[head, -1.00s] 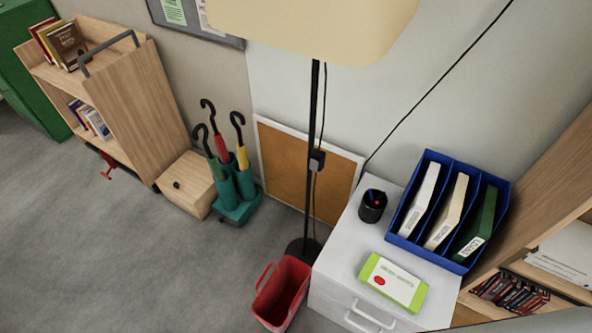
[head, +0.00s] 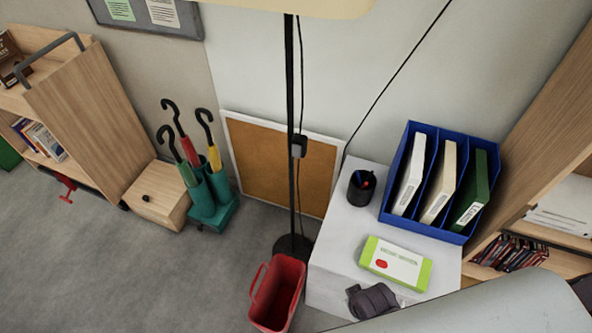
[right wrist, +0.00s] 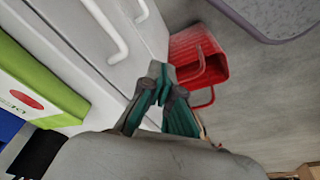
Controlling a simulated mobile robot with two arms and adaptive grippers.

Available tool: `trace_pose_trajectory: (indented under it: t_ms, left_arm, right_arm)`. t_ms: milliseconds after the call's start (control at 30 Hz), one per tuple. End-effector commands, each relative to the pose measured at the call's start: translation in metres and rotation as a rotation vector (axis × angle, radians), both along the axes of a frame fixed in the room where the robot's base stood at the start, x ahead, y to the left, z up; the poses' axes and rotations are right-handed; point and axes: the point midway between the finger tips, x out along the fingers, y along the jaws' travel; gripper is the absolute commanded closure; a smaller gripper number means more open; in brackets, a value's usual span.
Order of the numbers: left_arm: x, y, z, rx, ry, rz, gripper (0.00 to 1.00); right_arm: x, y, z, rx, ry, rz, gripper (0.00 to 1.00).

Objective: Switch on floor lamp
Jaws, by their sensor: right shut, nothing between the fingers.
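The floor lamp (head: 291,100) stands against the wall in the head view, with a black pole, a round dark base and the lower edge of a cream shade at the top. A small dark switch box (head: 299,146) hangs on the cord beside the pole, about halfway up. My right gripper (right wrist: 160,80) is shut and empty in the right wrist view, its teal fingertips together. It is beside the white drawer cabinet, apart from the lamp. In the head view only a dark grey part of it shows over the cabinet's front edge. My left gripper is not in view.
The white cabinet (head: 336,262) right of the lamp bears a green-white box (head: 396,262), a pen cup (head: 361,188) and a blue file holder (head: 391,212). A red bin (head: 277,293) stands before the lamp base. An umbrella stand (head: 214,209) is to the left. Open floor lies front left.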

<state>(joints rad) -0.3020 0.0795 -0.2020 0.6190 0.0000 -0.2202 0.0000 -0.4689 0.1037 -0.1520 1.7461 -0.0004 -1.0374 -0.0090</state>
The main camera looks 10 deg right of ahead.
Motion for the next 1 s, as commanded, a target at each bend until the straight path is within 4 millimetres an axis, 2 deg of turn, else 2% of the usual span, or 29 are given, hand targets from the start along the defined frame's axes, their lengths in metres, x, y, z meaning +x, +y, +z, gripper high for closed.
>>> trace_pose_trajectory:
  t_ms: [33,267,400,567,700,833,1000]
  left_arm:
    - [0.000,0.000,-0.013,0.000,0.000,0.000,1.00]
    - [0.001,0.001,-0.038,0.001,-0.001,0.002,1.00]
    - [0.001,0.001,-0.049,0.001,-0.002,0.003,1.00]
    - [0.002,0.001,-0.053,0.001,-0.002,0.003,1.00]
    - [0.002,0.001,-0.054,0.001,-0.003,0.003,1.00]
    - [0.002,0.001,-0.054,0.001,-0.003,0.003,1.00]
    - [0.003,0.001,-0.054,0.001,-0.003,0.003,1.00]
  right_arm:
    - [0.008,0.001,0.011,0.001,-0.023,0.007,1.00]
    - [0.040,0.007,0.082,-0.020,-0.172,0.127,1.00]
    - [0.080,0.017,0.124,-0.097,-0.387,0.339,1.00]
    - [0.125,0.030,0.155,-0.249,-0.634,0.579,1.00]
    - [0.163,0.044,0.183,-0.457,-0.862,0.786,1.00]
    - [0.188,0.056,0.206,-0.672,-1.031,0.928,1.00]
    - [0.202,0.065,0.225,-0.871,-1.154,1.018,1.00]
